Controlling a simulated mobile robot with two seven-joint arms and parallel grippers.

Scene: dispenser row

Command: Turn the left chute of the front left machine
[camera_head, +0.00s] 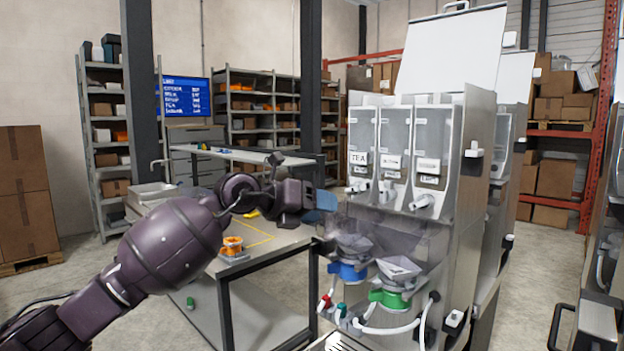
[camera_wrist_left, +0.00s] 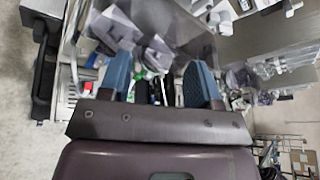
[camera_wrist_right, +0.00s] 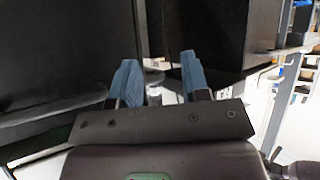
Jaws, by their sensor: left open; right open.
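The front left machine (camera_head: 468,150) has three clear canisters side by side, the left one labelled TEA. Under each is a pale chute; the left chute (camera_head: 358,187) sits below the TEA label. My left gripper (camera_head: 324,202) is open, left of the left chute and slightly lower, with a visible gap and nothing held. In the left wrist view its blue fingers (camera_wrist_left: 158,78) are apart, with the machine's clear cups and hoses beyond. My right gripper is outside the head view; in the right wrist view its fingers (camera_wrist_right: 161,80) are apart and empty before dark panels.
Below the chutes are mixing bowls with a blue collar (camera_head: 348,271) and a green collar (camera_head: 391,298). A metal table (camera_head: 285,238) with an orange item (camera_head: 233,246) stands left of the machine, under my left arm. Another machine (camera_head: 510,150) stands behind. Shelves line the back.

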